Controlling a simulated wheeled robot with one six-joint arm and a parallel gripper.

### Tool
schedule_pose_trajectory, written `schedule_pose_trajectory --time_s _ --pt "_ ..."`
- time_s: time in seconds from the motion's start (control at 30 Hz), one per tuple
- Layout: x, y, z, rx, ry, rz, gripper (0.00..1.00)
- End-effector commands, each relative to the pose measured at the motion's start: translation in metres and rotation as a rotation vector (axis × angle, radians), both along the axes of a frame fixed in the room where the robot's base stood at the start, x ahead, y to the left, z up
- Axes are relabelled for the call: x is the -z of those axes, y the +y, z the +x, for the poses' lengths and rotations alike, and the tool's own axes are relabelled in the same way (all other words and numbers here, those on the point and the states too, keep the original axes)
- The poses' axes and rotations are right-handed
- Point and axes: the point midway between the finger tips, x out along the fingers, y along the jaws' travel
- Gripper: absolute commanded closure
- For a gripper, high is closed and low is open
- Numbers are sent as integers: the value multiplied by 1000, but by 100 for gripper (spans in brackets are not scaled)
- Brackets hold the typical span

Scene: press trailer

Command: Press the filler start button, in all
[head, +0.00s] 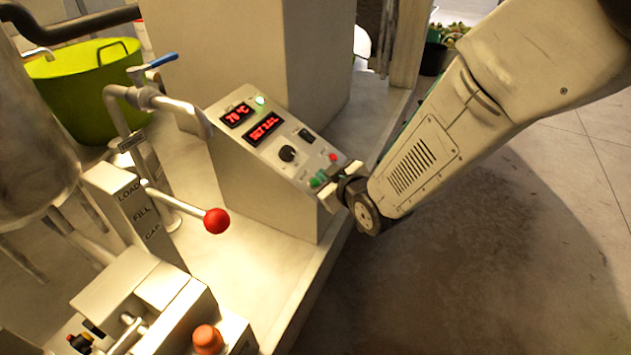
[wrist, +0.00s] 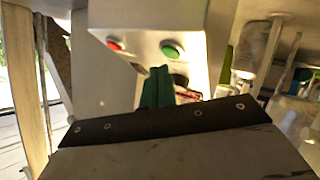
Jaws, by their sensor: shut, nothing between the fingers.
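The filler control box (head: 228,162) has a sloped panel with red lit displays, a black knob (head: 288,153) and a red button (head: 333,157) near its lower right edge. In the wrist view the red button (wrist: 115,44) and a green button (wrist: 172,49) sit side by side on the pale panel. My gripper (wrist: 156,88) is shut and empty, its green fingers just below the green button in that picture, with a small gap in the image. In the head view my gripper (head: 323,180) is at the panel's lower right corner; green parts overlap there, so contact cannot be told.
A red-knobbed lever (head: 216,220) stands left of the box beside a LOAD/FILL/CAP block (head: 140,210). An orange button (head: 207,339) is at the front. A blue-handled valve (head: 160,62) and green tub (head: 75,95) are behind. Floor at right is clear.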

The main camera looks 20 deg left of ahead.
Motion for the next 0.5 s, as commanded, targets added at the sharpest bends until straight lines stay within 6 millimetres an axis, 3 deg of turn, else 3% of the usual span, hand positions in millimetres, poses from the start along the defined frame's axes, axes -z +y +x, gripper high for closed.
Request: schedule_pose_trajectory --time_s 0.5 --pt "8 4 0 0 0 0 100"
